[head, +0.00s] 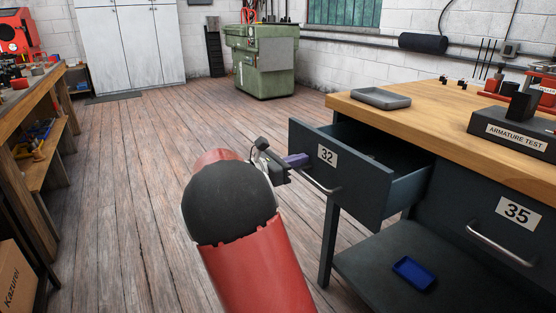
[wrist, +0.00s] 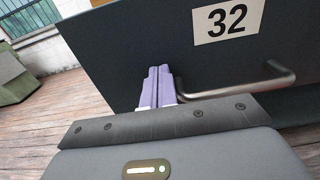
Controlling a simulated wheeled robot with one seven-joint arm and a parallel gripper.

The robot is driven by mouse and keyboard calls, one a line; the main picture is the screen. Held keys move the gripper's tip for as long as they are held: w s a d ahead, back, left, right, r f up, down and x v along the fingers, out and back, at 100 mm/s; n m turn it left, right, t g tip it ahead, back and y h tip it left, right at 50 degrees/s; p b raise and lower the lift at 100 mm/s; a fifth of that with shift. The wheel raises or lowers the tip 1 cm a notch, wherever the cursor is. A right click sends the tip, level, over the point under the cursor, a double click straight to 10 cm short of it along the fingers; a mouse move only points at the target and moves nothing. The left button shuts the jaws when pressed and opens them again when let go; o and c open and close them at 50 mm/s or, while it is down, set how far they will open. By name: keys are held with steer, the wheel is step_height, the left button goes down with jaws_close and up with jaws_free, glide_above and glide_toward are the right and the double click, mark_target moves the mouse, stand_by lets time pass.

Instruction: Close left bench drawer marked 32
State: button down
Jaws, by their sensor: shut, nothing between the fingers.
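The dark grey bench drawer marked 32 (head: 347,187) is pulled out from the left end of the workbench, and its open inside shows in the head view. Its front panel (wrist: 130,50) fills much of the wrist view, with the 32 label and a metal bar handle (wrist: 240,84). My gripper (head: 303,160) is at the drawer front, just left of the handle and below the label. Its two purple fingers (wrist: 157,88) are together and empty, pointing at the panel. They look very near or touching the panel; I cannot tell which. The handle is not between them.
The wooden benchtop (head: 440,125) holds a grey tray (head: 381,98) and an armature test block (head: 512,134). Drawer 35 (head: 490,215) is shut. A blue tray (head: 413,272) lies on the lower shelf. The plank floor left of the bench is clear.

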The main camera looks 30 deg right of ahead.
steer(key=d+p, duration=0.2)
steer(key=d, duration=1.3)
steer(key=shift+w, duration=0.2)
steer(key=shift+d+r, duration=0.1)
steer(key=shift+d, duration=0.6)
steer(key=shift+d, duration=0.1)
